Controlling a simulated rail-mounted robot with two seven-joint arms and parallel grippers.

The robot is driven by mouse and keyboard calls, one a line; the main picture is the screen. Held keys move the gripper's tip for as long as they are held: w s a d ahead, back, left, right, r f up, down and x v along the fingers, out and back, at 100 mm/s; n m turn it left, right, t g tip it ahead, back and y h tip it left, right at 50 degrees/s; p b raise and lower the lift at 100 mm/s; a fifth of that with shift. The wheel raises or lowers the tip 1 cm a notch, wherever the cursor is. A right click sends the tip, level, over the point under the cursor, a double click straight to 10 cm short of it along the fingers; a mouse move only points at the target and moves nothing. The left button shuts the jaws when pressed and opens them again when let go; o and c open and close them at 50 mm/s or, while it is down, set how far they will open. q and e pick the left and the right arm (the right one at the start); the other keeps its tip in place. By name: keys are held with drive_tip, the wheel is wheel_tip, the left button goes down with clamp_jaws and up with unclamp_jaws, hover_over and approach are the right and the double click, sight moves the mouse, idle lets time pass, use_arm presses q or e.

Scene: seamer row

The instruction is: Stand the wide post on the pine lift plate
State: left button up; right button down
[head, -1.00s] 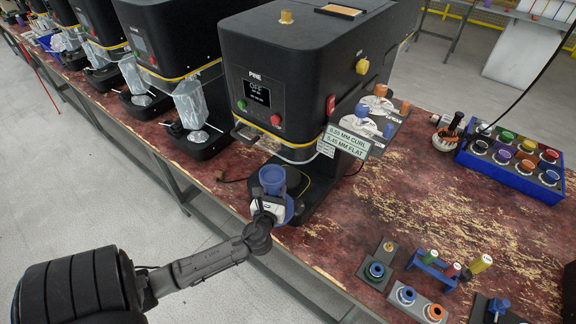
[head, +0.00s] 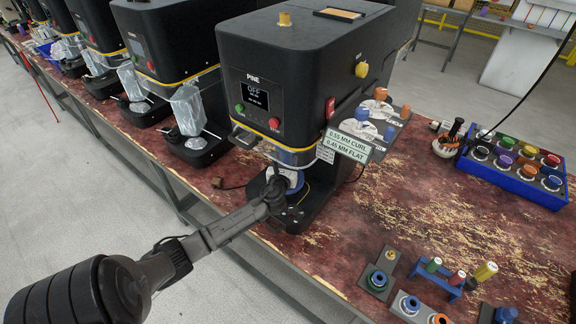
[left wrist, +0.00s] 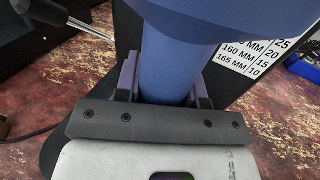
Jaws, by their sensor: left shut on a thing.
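The wide post is blue with a wider top. In the head view it (head: 291,178) is mostly hidden behind my left gripper (head: 284,186); in the left wrist view its stem (left wrist: 172,65) stands upright between the fingers. My left gripper (left wrist: 163,88) is shut on the stem. The machine marked PINE (head: 290,90) stands in front of me, its display reading OFF. The post is inside the machine's front opening, over the black base (head: 298,219). The lift plate is largely hidden by the post and gripper; I cannot tell whether they touch. My right gripper is not in view.
A tool panel (head: 376,125) with blue and orange knobs is mounted on the machine's right side. Small holders with coloured pieces (head: 440,270) stand at front right. A blue crate (head: 515,180) sits at the right. Similar machines (head: 165,60) line the left. The table's middle right is clear.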

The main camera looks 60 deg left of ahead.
use_arm(q)
drive_tip(key=shift+w+a+f+b, duration=0.15)
drive_tip(key=shift+f+b, duration=0.15)
drive_tip(key=shift+f, duration=0.45)
drive_tip(key=shift+f, duration=0.5)
drive_tip(key=o, duration=1.1)
drive_tip(key=shift+r, duration=0.15)
